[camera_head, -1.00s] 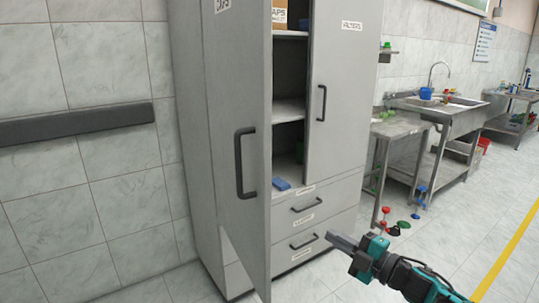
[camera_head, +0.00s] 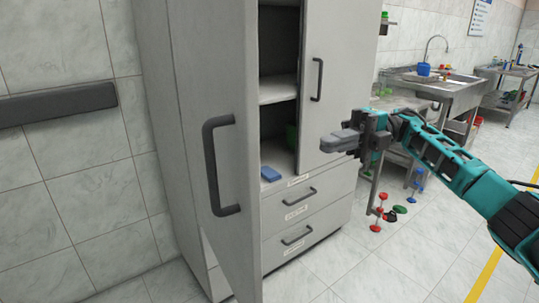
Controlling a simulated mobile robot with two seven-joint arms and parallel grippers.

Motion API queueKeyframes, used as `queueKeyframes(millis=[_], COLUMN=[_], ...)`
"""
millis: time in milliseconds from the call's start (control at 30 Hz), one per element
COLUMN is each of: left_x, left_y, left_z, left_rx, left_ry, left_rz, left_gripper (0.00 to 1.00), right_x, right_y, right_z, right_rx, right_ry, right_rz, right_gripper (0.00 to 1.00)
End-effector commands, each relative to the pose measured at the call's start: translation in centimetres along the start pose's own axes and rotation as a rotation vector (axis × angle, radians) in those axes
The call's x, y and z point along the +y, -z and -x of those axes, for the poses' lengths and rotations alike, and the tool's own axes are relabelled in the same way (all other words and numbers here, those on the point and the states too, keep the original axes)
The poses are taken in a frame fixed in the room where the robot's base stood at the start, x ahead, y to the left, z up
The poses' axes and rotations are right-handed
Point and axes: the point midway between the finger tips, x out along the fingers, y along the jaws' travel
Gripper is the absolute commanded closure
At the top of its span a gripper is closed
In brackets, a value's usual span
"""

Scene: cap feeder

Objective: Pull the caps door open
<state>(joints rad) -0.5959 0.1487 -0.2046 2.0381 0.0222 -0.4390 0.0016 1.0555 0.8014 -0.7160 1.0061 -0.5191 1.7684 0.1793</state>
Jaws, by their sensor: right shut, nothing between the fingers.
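The caps door (camera_head: 205,75) is the grey left door of the tall cabinet. It stands partly open, swung out toward me, with a dark bar handle (camera_head: 212,165) on its outer face. My right gripper (camera_head: 325,143) is shut and empty. It is in front of the cabinet, to the right of the door and apart from its handle, with the fingers pointing left. The cabinet's right door (camera_head: 335,95) is shut. My left gripper is not in view.
Inside the cabinet are shelves with a blue object (camera_head: 270,174) on one. Drawers (camera_head: 298,200) lie below. A steel sink table (camera_head: 440,87) stands to the right. Several red, green and blue pieces lie on the floor. The floor at front right is clear.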

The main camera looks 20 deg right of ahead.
Motion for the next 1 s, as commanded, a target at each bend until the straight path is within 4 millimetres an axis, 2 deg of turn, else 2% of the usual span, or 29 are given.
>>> queueKeyframes(millis=[400,600,800,1000], left_x=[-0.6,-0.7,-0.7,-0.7], left_y=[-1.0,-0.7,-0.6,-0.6], left_z=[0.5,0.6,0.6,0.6], left_rx=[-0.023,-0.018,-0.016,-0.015], left_ry=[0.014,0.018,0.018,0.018], left_rz=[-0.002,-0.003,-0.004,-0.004], left_gripper=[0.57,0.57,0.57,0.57], right_x=[0.1,0.1,0.0,0.0], right_y=[0.1,0.1,0.0,0.0], right_z=[-8.1,-11.2,-12.6,-12.8], right_rx=[0.004,0.001,-0.001,-0.001], right_ry=[-0.002,-0.002,-0.002,-0.002], right_rz=[0.001,0.000,0.000,0.000], right_gripper=[1.00,1.00,1.00,1.00])
